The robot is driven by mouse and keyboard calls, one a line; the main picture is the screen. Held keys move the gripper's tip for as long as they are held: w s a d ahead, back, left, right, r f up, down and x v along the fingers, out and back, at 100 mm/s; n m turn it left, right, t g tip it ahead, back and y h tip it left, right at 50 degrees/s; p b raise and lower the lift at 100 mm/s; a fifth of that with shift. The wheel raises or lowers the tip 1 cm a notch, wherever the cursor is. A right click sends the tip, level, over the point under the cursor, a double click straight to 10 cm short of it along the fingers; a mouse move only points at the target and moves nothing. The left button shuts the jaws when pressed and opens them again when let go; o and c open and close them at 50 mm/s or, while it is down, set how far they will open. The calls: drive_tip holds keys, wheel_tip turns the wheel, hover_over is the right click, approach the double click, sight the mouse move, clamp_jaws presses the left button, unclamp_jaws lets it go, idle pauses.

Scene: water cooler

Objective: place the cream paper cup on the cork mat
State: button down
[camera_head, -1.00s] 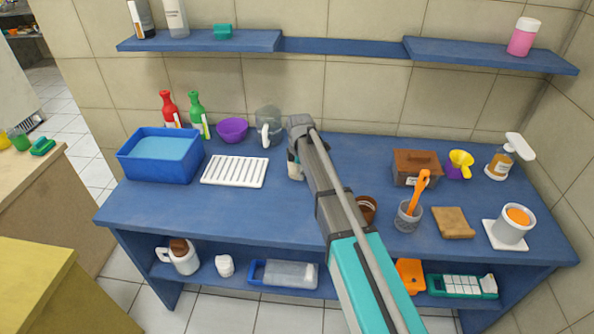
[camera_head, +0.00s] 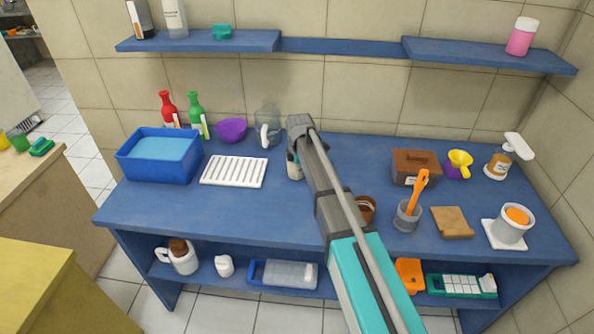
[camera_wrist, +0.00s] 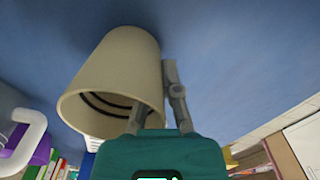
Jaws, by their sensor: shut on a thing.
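The cream paper cup (camera_wrist: 122,62) is large in the wrist view, with its open mouth toward the camera. My gripper (camera_wrist: 160,88) is shut on the cup's wall, one finger seeming to lie inside the mouth and the other outside. In the head view my arm hides most of the gripper and cup, above the middle of the blue counter. I cannot tell whether the cup touches the counter. The cork mat (camera_head: 452,223) is a brown square lying flat on the right of the counter, apart from my gripper, with nothing on it.
Left of the mat stands a grey cup (camera_head: 408,215) with an orange tool. Right of it is a white-grey cup (camera_head: 509,224) on a white coaster. A brown box (camera_head: 416,168) is behind it. A clear pitcher (camera_head: 268,125) stands behind my gripper, near a white rack (camera_head: 233,171).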

wheel_tip(320, 180, up, 3)
drive_tip(key=p, duration=0.2)
drive_tip(key=shift+f+p, duration=0.1)
drive_tip(key=shift+p, duration=0.3)
drive_tip(key=s+d+r+p, duration=0.5)
drive_tip(key=s+r+p, duration=0.5)
drive_tip(key=s, duration=0.3)
drive_tip(key=shift+s, duration=0.1)
idle(0.7)
